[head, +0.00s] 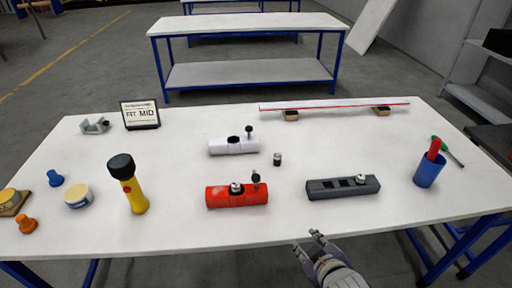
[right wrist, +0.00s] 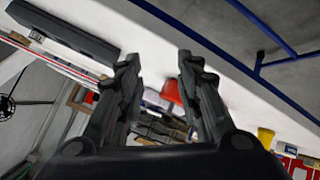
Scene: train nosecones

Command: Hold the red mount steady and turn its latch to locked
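The red mount (head: 224,197) lies on the white table near its front edge, left of centre. A round metal-and-black piece sits on its top, and a black-knobbed latch (head: 256,180) stands up at its right end. How the latch is set is too small to tell. My right gripper (head: 314,239) is at the table's front edge, right of the red mount and apart from it. The right wrist view shows its two fingers (right wrist: 158,75) spread with nothing between them, and the red mount (right wrist: 173,92) beyond. My left gripper is not in view.
A white mount (head: 230,146) stands behind the red one, and a dark grey mount (head: 325,190) lies to its right. A yellow flashlight (head: 133,190) stands to the left. A blue cup (head: 427,174) is at the right. A sign (head: 140,114) reads "FIT MID". A small black cylinder (head: 277,159) is near the middle.

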